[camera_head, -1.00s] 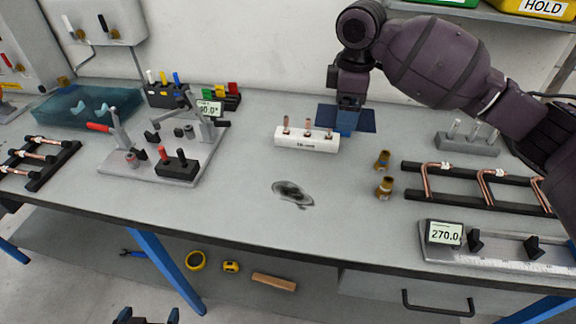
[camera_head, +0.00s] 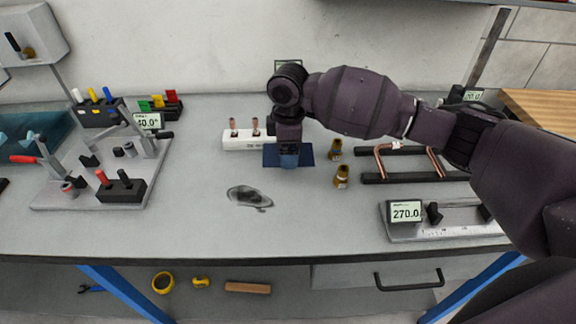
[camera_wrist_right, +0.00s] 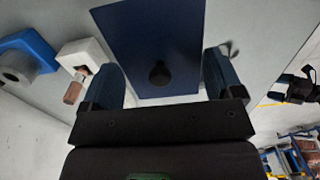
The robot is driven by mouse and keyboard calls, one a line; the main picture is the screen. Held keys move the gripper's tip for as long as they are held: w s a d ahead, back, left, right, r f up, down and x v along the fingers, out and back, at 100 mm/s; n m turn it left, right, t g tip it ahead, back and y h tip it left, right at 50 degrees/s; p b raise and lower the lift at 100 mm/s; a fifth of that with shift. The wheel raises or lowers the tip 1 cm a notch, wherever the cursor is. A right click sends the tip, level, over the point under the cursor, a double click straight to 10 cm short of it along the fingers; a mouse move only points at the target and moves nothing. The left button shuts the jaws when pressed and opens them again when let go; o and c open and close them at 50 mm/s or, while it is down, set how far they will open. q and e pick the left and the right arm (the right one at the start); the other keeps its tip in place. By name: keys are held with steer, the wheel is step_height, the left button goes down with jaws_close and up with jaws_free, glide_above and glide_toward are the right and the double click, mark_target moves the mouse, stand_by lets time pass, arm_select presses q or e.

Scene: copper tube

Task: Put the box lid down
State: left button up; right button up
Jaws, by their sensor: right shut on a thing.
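The box lid is a flat dark blue plate (camera_head: 270,157) with a round black knob, seen clearly in the right wrist view (camera_wrist_right: 150,35). My right gripper (camera_head: 289,160) is shut on the lid and covers its middle in the head view. In the right wrist view its two fingers (camera_wrist_right: 163,80) stand on either side of the lid's near end. The lid is level in the head view, just right of the white block. Whether it touches the bench I cannot tell. My left gripper is not in view.
A white block (camera_head: 236,141) with upright copper pieces is left of the lid. Two brass fittings (camera_head: 341,176) are close on its right. The bench (camera_head: 200,220) in front is clear except for a dark stain. A display reading 270.0 (camera_head: 405,212) is at right.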

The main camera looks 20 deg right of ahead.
mark_target(288, 174)
steer(key=shift+f, duration=0.45)
step_height(288, 174, down, 5)
steer(key=shift+f+b, duration=0.15)
steer(key=shift+b, duration=0.2)
steer(key=o, duration=0.7)
steer(key=shift+f, duration=0.1)
